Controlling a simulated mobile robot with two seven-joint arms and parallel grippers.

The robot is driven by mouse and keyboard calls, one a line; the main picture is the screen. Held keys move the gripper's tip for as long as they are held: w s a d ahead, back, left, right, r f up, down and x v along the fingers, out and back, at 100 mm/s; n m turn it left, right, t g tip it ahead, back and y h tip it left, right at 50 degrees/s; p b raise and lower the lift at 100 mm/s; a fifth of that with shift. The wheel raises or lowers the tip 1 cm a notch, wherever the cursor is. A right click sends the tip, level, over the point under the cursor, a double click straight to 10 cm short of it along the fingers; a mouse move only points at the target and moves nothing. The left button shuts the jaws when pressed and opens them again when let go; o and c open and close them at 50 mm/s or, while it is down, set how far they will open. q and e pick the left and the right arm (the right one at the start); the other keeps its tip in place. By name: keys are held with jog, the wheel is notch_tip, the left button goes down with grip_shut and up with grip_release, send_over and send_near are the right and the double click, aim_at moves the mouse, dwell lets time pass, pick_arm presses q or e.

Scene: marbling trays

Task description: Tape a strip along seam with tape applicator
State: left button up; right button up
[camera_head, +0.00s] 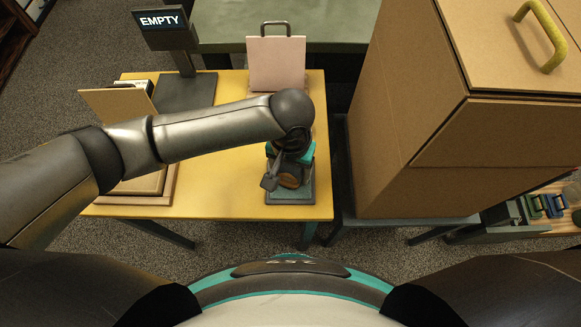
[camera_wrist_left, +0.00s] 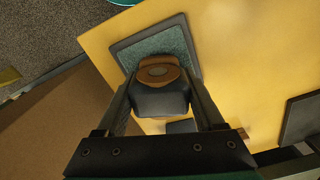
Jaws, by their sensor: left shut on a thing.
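The tape applicator (camera_head: 291,178), brown and dark, is at the front right of the yellow table, over a grey-green pad (camera_head: 290,198). My left gripper (camera_head: 284,168) comes down on it from above, and the arm partly hides it. In the left wrist view, my left gripper's fingers (camera_wrist_left: 160,98) are shut on the dark body of the applicator (camera_wrist_left: 162,102), with its brown part (camera_wrist_left: 158,70) beyond over the pad (camera_wrist_left: 184,38). Whether it touches the pad is unclear. A large cardboard box (camera_head: 385,130) stands to the right, with a dark seam line below its top panel. My right gripper is out of view.
A sign reading EMPTY (camera_head: 160,21) stands at the table's back left. A pinkish board (camera_head: 276,64) stands at the back, and a brown board (camera_head: 118,103) at the left. The box's top has a yellow-green handle (camera_head: 541,36). The yellow table (camera_head: 225,200) is clear at front centre.

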pick_arm(q)
jog(key=shift+s+f+p, duration=0.1)
jog(key=shift+f+p, duration=0.05)
jog(key=shift+p, duration=0.3)
dwell(1.4)
notch_tip(320, 180, up, 7)
jog(key=p, duration=0.9)
dwell(0.8)
jog(key=shift+w+a+r, duration=0.1)
jog(key=shift+w+r, duration=0.1)
jog(key=w+a+r+n+b, duration=0.1)
jog(key=a+r+b, duration=0.1)
jog(key=a+r, duration=0.5)
jog(key=w+a+r+n+b, duration=0.2)
jog(key=a+r, duration=0.6)
jog(key=r, duration=0.5)
jog(key=shift+w+r+n+b, duration=0.15)
jog(key=shift+r+n+b, duration=0.2)
jog(key=shift+b, duration=0.1)
